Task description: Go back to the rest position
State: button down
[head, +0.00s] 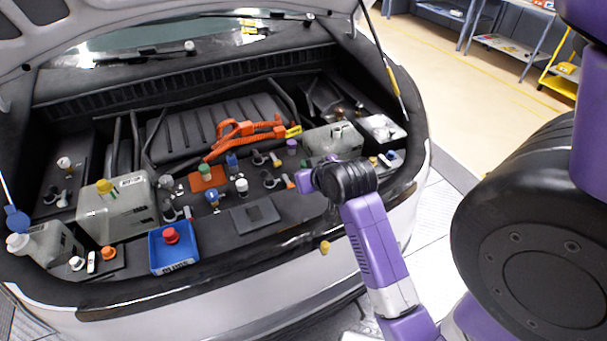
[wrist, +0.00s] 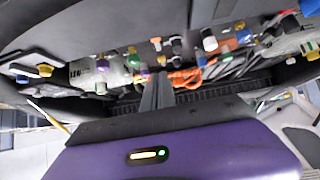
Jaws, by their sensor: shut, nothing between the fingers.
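My gripper (wrist: 157,92) shows in the wrist view as dark fingers closed together, with nothing between them. The engine bay lies beyond the fingertips. In the head view my purple arm rises from the lower right to a black joint over the front right edge of the bay. The fingers are not clear there. A grey translucent tank (head: 120,214) with a yellow cap (head: 105,186) stands at the left of the bay. A second grey tank (head: 335,141) stands at the right, partly behind the arm.
A blue tray (head: 174,252) with a red cap (head: 170,235) sits at the bay's front. Orange cables (head: 240,137) cross the middle. A raised hood support rod (head: 381,50) stands at the right. Shelves (head: 510,45) are far off; the floor (head: 455,75) before them is clear.

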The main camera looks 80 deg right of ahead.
dwell(0.3)
notch_tip(320, 180, up, 5)
jog(key=w+d+t+h, duration=0.2)
jog(key=a+r+n+t+y+b, duration=0.15)
jog(key=a+n+t, duration=0.4)
jog(key=a, duration=1.25)
jog(key=s+a+f+n+y, duration=0.2)
jog(key=s+a+y, duration=0.2)
jog(key=a, duration=0.6)
jog(key=s+a+f+n+y+b, duration=0.1)
jog(key=s+a+y, duration=0.3)
jog(key=s+a, duration=0.5)
jog(key=shift+a+f+n+t, duration=0.35)
jog(key=shift+a+f+n, duration=0.3)
jog(key=shift+f, duration=0.1)
jog(key=shift+s, duration=0.1)
